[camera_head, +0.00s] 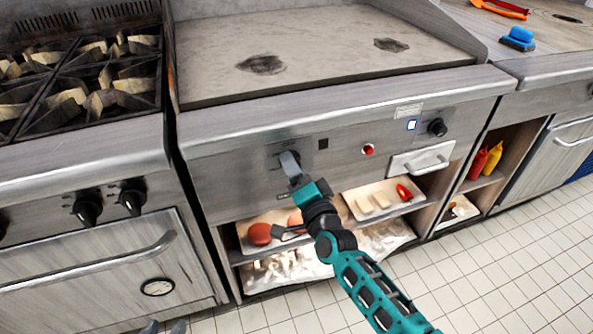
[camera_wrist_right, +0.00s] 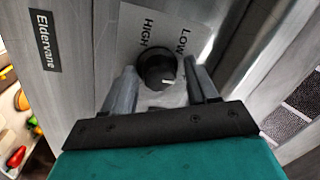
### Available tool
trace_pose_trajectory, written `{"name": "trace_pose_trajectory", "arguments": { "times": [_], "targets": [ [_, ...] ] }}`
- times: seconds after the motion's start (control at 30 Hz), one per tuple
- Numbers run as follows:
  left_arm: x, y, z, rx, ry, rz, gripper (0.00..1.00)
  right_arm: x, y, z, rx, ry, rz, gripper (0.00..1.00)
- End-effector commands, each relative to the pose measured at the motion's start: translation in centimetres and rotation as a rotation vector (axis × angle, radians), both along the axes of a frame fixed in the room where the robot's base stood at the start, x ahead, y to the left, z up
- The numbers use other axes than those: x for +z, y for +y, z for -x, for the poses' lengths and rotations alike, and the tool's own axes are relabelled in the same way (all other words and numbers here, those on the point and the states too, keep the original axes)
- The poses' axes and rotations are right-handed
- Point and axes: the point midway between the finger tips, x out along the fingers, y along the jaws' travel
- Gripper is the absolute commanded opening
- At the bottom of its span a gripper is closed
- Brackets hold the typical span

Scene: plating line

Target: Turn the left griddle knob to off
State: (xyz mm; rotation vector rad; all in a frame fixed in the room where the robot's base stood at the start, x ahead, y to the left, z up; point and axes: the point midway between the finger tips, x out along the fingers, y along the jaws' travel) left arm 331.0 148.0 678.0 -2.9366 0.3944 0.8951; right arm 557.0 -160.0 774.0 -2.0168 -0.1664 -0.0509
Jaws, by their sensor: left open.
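The left griddle knob (camera_wrist_right: 155,67) is round and black. Its white pointer mark faces down and to the right in the right wrist view, away from the HIGH and LOW labels above it. My right gripper (camera_head: 290,162) reaches it on the griddle's front panel and mostly hides it in the head view. In the right wrist view the two grey fingers of my right gripper (camera_wrist_right: 162,82) stand on either side of the knob, with narrow gaps. My left gripper (camera_head: 164,327) shows only as fingertips, apart, at the bottom edge, far from the knob.
The right griddle knob (camera_head: 437,127), a red button (camera_head: 368,150) and a lit white switch (camera_head: 411,125) are on the same panel. The stove's black knobs (camera_head: 88,207) are to the left. Trays of food (camera_head: 345,187) sit on the shelf below. The tiled floor is clear.

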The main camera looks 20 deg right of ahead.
Motion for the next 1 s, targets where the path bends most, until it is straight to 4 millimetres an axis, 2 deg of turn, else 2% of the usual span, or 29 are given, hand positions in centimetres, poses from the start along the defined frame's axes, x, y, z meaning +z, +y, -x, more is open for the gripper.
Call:
{"name": "trace_pose_trajectory", "arguments": {
  "times": [0.03, 0.1, 0.4, 0.53, 0.67, 1.0],
  "targets": [
    [0.0, 0.0, 0.0, 0.002, 0.001, 0.002, 0.43, 0.3, 0.2, -0.1, 0.002, -0.007, -0.002, 0.58],
    [0.0, -0.1, 0.0, 0.003, 0.001, 0.004, 0.43, 0.3, 0.1, -0.1, 0.001, -0.005, -0.001, 0.65],
    [0.0, -0.1, 0.0, 0.003, 0.001, 0.005, 0.43, -0.1, -0.1, 0.1, -0.001, 0.002, 0.003, 0.65],
    [0.2, -0.1, 0.1, 0.003, 0.002, 0.005, 0.43, -0.3, -0.2, 1.0, -0.002, 0.005, 0.004, 0.65],
    [0.6, -0.1, 0.1, 0.003, 0.002, 0.004, 0.43, -0.4, -0.4, 3.1, -0.002, 0.005, 0.003, 0.65],
    [1.2, 0.1, 0.1, -0.002, 0.002, -0.004, 0.43, -1.1, -1.0, 10.0, 0.001, 0.002, 0.003, 0.65]
  ]
}}
